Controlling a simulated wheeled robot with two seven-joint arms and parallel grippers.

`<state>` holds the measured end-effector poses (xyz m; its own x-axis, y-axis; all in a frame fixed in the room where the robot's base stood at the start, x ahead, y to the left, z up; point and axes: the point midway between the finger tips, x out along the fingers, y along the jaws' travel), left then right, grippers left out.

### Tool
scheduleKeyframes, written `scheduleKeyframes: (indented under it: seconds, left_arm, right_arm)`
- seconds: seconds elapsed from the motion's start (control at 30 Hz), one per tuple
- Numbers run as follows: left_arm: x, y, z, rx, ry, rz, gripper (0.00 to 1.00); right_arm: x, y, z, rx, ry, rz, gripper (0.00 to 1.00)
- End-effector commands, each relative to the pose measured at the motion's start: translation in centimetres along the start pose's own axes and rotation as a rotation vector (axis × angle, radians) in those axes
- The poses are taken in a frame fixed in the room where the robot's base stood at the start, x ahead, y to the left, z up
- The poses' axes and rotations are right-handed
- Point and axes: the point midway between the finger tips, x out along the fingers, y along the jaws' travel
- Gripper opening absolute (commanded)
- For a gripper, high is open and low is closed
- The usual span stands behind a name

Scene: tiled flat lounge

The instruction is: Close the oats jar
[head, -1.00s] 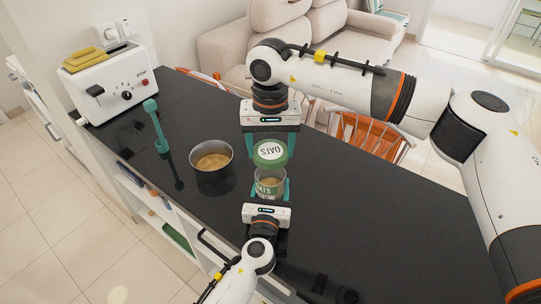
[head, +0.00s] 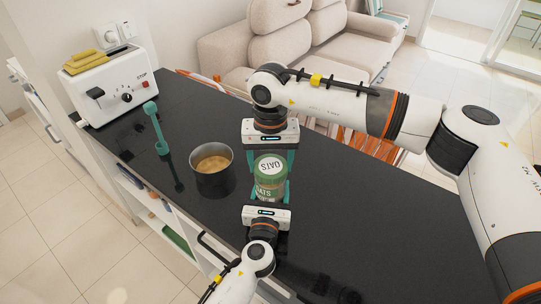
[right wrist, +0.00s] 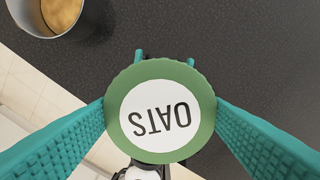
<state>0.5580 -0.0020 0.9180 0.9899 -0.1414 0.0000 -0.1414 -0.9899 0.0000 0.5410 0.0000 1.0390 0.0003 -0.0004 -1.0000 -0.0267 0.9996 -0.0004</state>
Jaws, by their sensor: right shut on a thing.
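The oats jar (head: 268,189) stands upright on the dark counter, with a green label. Its green lid (head: 271,165), with a white disc reading OATS, is level on top of the jar mouth; I cannot tell whether a small gap remains. My right gripper (head: 271,164) comes from above and is shut on the lid, a finger on each side; the lid (right wrist: 160,112) also fills the middle of the right wrist view. My left gripper (head: 270,190), from the near side, has its fingers around the jar body and appears shut on it. The jar's contents are hidden.
A metal pot (head: 211,166) with brown contents stands just left of the jar. A white toaster (head: 113,86) is at the back left. The counter (head: 370,220) is clear to the right.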

Motion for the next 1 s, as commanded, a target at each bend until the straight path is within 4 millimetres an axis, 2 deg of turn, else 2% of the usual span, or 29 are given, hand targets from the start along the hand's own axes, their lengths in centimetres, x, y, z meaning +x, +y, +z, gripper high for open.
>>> scheduleKeyframes:
  seconds: [1.0]
  left_arm:
    - [-0.02, 0.00, 0.06, 0.000, -0.001, 0.000, 0.21]
  right_arm:
    - [1.00, 0.02, 0.03, 0.000, -0.002, 0.001, 0.47]
